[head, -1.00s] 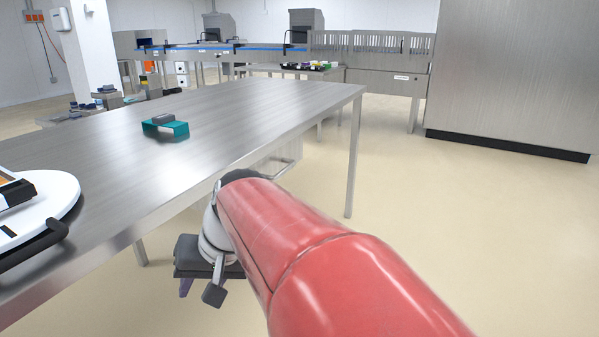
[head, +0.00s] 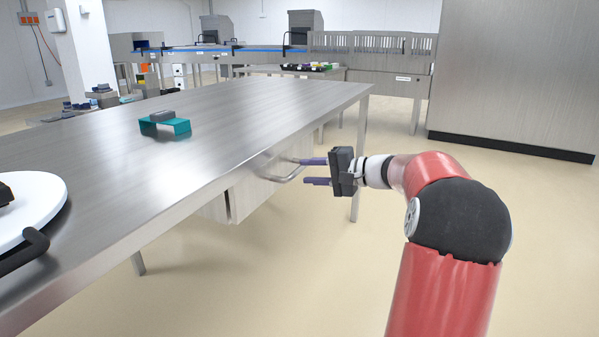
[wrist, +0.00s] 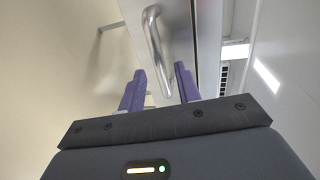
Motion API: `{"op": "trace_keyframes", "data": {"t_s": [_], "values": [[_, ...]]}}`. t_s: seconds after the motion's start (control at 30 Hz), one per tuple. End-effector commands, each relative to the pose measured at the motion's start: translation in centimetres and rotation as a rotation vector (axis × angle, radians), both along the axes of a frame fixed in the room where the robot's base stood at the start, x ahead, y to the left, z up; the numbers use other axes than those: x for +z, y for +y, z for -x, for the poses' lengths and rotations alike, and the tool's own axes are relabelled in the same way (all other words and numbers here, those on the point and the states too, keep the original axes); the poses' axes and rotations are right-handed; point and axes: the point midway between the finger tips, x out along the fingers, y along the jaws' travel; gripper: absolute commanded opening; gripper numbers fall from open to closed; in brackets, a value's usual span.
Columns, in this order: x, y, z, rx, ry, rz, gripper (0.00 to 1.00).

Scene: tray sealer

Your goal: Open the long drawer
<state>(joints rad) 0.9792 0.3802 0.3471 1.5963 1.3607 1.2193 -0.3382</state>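A pale drawer unit (head: 250,196) hangs under the near long side of the steel table. Its bent metal bar handle (head: 284,178) sticks out toward my gripper; the handle also shows in the wrist view (wrist: 155,42). My gripper (head: 304,171) is open, its two purple fingers pointing left at the handle. In the wrist view my gripper (wrist: 160,70) has one finger on each side of the handle's near end, with gaps visible; I cannot tell how deep the bar sits between them. I cannot tell whether the drawer is fully closed.
The steel table (head: 250,110) overhangs the drawer; a table leg (head: 358,150) stands just behind my gripper. A teal stand (head: 165,127) with a grey block and a white round plate (head: 40,215) are on the table. The floor at right is clear.

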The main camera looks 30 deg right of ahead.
Motion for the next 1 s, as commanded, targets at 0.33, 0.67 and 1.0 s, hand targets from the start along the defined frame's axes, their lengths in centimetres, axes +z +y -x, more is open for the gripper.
{"op": "trace_keyframes", "data": {"t_s": [0.33, 0.67, 1.0], "values": [[-0.8, 2.5, -3.2, 0.000, 0.001, 0.002, 0.33], [-0.9, 2.6, -3.3, -0.001, 0.002, 0.003, 0.28], [-0.9, 2.6, -3.3, 0.000, 0.002, 0.003, 0.00]]}}
